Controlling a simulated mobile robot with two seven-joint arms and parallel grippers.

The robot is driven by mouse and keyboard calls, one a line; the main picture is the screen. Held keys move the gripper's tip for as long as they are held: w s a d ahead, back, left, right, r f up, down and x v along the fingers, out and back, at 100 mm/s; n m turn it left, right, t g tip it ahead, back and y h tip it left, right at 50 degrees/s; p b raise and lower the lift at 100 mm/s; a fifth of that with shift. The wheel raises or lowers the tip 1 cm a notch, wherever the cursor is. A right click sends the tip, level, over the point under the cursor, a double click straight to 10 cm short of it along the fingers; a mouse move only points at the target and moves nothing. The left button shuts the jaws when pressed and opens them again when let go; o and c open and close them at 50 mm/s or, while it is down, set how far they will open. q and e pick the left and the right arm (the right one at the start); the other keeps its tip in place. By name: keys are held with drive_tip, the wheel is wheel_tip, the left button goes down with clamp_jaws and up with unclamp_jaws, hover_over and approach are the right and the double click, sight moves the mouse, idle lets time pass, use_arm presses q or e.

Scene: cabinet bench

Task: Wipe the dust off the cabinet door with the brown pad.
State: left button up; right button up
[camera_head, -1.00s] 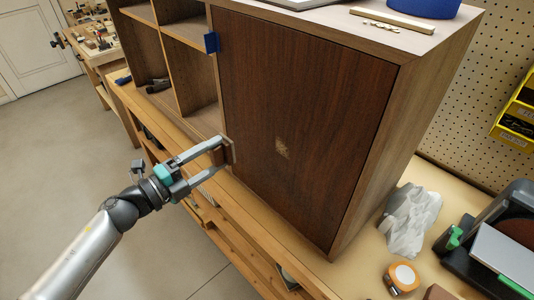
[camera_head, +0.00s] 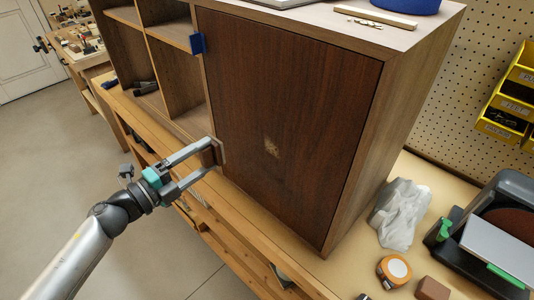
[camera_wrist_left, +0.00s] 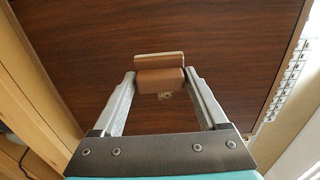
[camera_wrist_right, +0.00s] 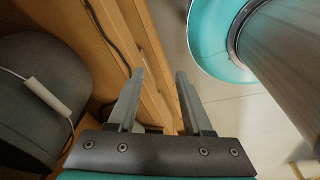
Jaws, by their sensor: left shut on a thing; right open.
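The dark brown cabinet door (camera_head: 290,110) is shut. A small pale dust patch (camera_head: 271,147) shows near its middle; a bit of it shows below the pad in the left wrist view (camera_wrist_left: 165,95). My left gripper (camera_head: 209,153) is shut on the brown pad (camera_wrist_left: 160,78), at the door's lower left edge, left of the dust. The pad shows edge-on in the head view (camera_head: 219,151). It is at or very near the door face; I cannot tell whether it touches. My right gripper (camera_wrist_right: 160,76) is open and empty, beside the wooden bench.
A blue tab (camera_head: 197,43) sits at the door's upper left edge, beside open shelves (camera_head: 177,75). On the bench right of the cabinet are a crumpled grey-white thing (camera_head: 401,213), an orange tape measure (camera_head: 394,271), a brown block (camera_head: 432,289) and a dark machine (camera_head: 500,225).

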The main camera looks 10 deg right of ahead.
sight(215, 146)
drive_tip(key=shift+w, duration=0.4)
drive_tip(key=shift+s, duration=0.1)
use_arm(q)
drive_tip(key=shift+w+d+r, duration=0.35)
drive_tip(key=shift+w+d, duration=0.2)
drive_tip(key=shift+d, duration=0.25)
drive_tip(key=shift+p+x, duration=0.35)
drive_tip(key=shift+x, duration=0.65)
drive_tip(key=shift+w+d+r, duration=0.15)
drive_tip(key=shift+w+d, duration=0.25)
drive_tip(key=shift+d, duration=0.1)
drive_tip(key=shift+w+d+r, duration=0.2)
drive_tip(key=shift+w+d, duration=0.15)
drive_tip(key=shift+d, duration=0.15)
use_arm(e)
drive_tip(key=shift+g, duration=0.4)
drive_tip(key=s+a, duration=0.2)
drive_tip(key=s, duration=0.1)
drive_tip(key=s+a, duration=0.1)
drive_tip(key=shift+s+a+r, duration=0.1)
drive_tip(key=shift+s+r, duration=0.1)
drive_tip(key=shift+r, duration=0.05)
